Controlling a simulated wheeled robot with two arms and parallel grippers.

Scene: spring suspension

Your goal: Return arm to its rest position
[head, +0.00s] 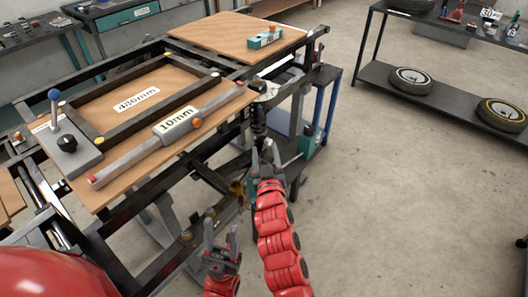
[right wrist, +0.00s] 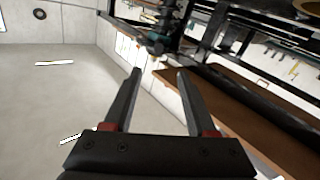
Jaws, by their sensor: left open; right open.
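My right gripper (head: 265,153) is at the end of the raised red arm, just below a dark spring-like part (head: 259,118) at the right edge of the workbench frame. In the right wrist view the right gripper (right wrist: 158,74) is open with nothing between its fingers. The dark coiled part (right wrist: 168,18) appears beyond the fingertips there, apart from them. My left gripper (head: 221,230) is lower and to the left, open and pointing up beside the frame's lower bars. I see nothing held in it.
The workbench frame (head: 190,165) carries wooden boards and a bar labelled 10mm (head: 176,126). A teal box (head: 265,39) lies on the far board (head: 215,33). A dark shelf (head: 370,75) with wheels (head: 410,80) stands at right. The floor (head: 410,200) at right is clear.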

